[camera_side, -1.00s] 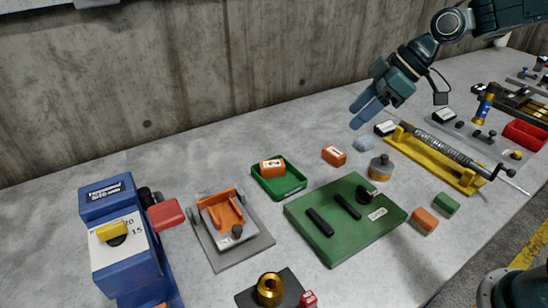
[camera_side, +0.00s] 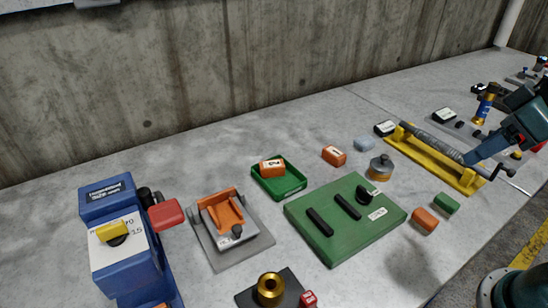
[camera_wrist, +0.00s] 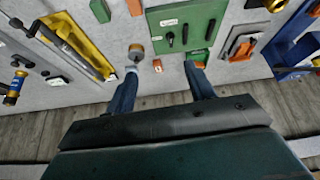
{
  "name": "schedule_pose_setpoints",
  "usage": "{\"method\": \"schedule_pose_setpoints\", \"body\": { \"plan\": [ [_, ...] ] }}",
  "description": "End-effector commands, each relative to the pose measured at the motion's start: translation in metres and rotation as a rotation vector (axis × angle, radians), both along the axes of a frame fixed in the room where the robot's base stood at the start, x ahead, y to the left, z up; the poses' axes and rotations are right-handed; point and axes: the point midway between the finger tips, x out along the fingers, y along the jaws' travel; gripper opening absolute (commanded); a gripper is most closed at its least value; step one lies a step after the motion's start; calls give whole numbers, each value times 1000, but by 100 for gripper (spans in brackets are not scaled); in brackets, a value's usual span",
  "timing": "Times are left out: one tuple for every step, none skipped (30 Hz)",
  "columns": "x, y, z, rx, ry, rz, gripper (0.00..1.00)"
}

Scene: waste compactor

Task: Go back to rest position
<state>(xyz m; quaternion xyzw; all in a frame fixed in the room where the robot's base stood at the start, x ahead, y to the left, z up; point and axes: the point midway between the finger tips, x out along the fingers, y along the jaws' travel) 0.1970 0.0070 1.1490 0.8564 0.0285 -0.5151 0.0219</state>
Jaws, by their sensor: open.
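My gripper (camera_side: 468,158) is at the right edge of the side view, its blue fingers pointing left in front of the yellow spring fixture (camera_side: 409,151). In the wrist view my gripper (camera_wrist: 160,76) shows two blue fingers spread apart with nothing held between them. Most of my arm is outside the side view. I cannot tell how high the fingers are above the bench. They overlap the right end of the fixture in the picture.
The bench carries a green board (camera_side: 300,225), a green tray (camera_side: 290,187) with an orange block in it, a blue machine (camera_side: 120,265) and an orange clamp on a grey plate (camera_side: 255,247). Loose orange and green blocks lie near the board. A concrete wall (camera_side: 220,80) stands behind.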

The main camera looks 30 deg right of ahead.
Motion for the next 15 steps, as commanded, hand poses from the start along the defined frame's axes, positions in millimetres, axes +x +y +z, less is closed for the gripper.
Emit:
{"method": "schedule_pose_setpoints", "body": {
  "plan": [
    [-7,-2,-2,2,-3,-23,54],
    [-10,-3,-2,4,-4,-35,54],
    [-13,-5,-3,5,-4,-48,54],
    [-15,-6,-4,6,-4,-56,54],
    [-16,-6,-4,7,-4,-62,54],
    [-18,-7,-5,8,-4,-68,54],
    [-18,-7,-5,9,-4,-71,54],
    [-19,-7,-5,9,-4,-74,54],
    [-19,-7,-5,9,-3,-74,54],
    [-19,-7,-5,9,-3,-74,54],
    [-19,-7,-5,9,-3,-74,54],
    [-19,-7,-5,9,-3,-74,54],
    [-19,-7,-5,9,-3,-74,54],
    [-19,-7,-5,9,-3,-74,54],
    [-19,-7,-5,8,-3,-73,54]
  ]
}}
